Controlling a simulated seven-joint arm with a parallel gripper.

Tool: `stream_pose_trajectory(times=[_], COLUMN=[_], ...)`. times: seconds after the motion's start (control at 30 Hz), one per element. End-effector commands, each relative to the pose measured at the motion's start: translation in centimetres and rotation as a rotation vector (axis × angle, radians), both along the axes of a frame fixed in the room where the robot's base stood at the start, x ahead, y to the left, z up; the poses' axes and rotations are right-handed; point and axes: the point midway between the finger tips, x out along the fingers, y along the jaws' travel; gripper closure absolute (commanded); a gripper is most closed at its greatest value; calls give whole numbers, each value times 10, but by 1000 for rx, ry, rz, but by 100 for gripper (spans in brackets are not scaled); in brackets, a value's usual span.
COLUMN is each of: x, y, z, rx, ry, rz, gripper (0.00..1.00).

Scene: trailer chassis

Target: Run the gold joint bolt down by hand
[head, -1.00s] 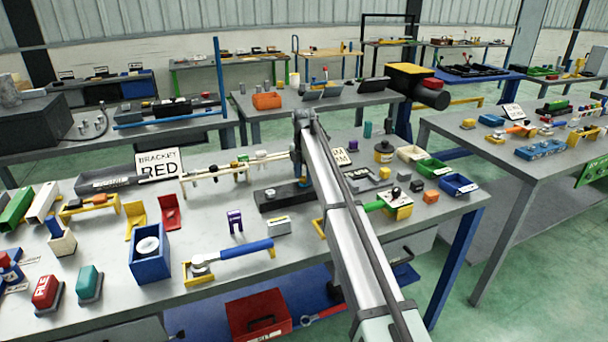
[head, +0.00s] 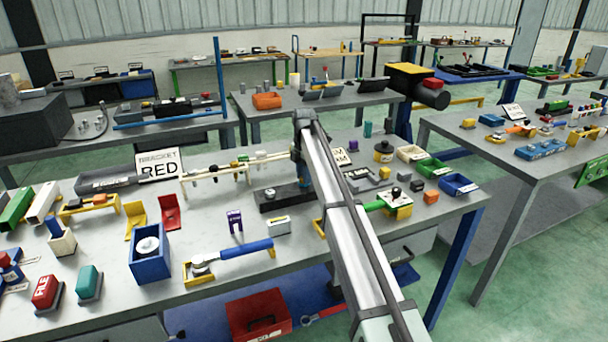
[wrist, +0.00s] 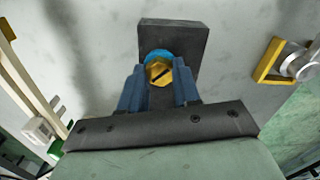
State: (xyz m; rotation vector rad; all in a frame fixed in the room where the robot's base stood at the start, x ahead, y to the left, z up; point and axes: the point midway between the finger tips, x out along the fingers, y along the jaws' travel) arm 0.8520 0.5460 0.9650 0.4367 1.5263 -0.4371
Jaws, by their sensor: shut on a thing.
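The gold joint bolt (wrist: 158,73) shows in the wrist view as a hex head with a dark line across it. It sits between the two blue fingers of my gripper (wrist: 159,84), which are shut on it. A blue ring (wrist: 157,55) shows just behind the bolt, over a dark block (wrist: 190,38). In the head view my gripper (head: 304,178) points down at the right end of the dark block (head: 278,198). The bolt is hidden there by my gripper and arm. The thread and how deep it sits cannot be seen.
A rail on white posts (head: 215,172) stands behind and left of the block. A purple clip (head: 235,221) and a small grey box (head: 279,226) lie in front. A green-handled tool (head: 375,205) lies to the right.

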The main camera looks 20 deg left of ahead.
Motion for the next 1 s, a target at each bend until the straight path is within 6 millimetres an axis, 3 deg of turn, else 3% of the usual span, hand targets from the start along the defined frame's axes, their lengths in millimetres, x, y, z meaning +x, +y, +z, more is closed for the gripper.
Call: stream_pose_trajectory(times=[1.0], x=[-1], y=[0], z=[3], rx=[2], ry=[-2], rz=[-940], gripper=[98])
